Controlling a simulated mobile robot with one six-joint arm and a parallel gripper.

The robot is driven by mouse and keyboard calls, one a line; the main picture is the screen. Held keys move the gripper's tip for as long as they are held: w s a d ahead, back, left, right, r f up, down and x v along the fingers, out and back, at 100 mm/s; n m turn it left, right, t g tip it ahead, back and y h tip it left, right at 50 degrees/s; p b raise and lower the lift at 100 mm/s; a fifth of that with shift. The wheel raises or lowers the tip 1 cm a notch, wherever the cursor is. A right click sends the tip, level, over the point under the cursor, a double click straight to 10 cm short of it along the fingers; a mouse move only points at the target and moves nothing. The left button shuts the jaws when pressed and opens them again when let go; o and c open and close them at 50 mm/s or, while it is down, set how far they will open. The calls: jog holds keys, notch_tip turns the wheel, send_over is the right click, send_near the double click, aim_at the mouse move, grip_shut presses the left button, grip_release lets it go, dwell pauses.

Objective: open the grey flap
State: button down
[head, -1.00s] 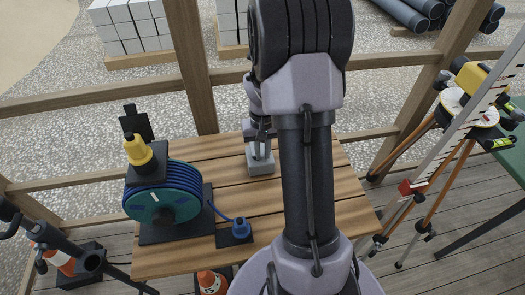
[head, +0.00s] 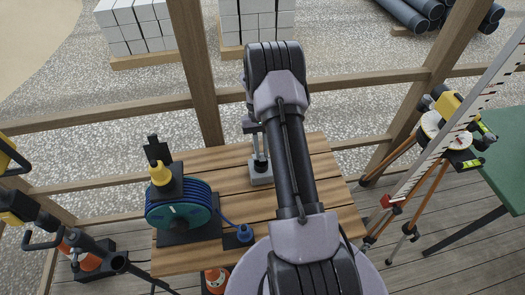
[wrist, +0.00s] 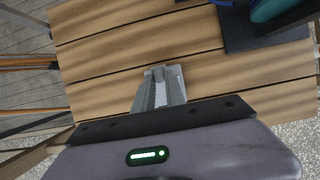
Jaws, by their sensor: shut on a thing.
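A small grey block-like piece (head: 261,178) sits on the slatted wooden table, near its far edge, in the head view. I take it for the grey flap and its base; the two cannot be told apart. My gripper (head: 259,161) comes down onto it from above. In the wrist view the grey piece (wrist: 177,82) lies right under my gripper (wrist: 158,80), whose light-grey fingers are shut on its middle. The fingers hide part of it, and how far the flap stands open cannot be told.
A blue connector (head: 244,233) lies in front. A tripod (head: 412,208) and green table (head: 500,165) stand right. Wooden rails run behind.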

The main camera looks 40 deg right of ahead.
jog(key=w, duration=0.1)
jog(key=w+d+r, duration=0.1)
jog(key=shift+w+d+p, duration=0.3)
jog(key=shift+w, duration=0.05)
jog(key=shift+w+d+f, duration=0.1)
jog(key=shift+w+d, duration=0.45)
jog(key=shift+w, duration=0.35)
jog(key=c, duration=1.5)
grip_release()
jog(key=shift+w+d, duration=0.1)
jog(key=shift+w, duration=0.05)
jog(key=shift+o, duration=0.6)
jog(key=p+v, duration=0.3)
jog(key=v, duration=0.9)
jog(key=shift+s, duration=0.25)
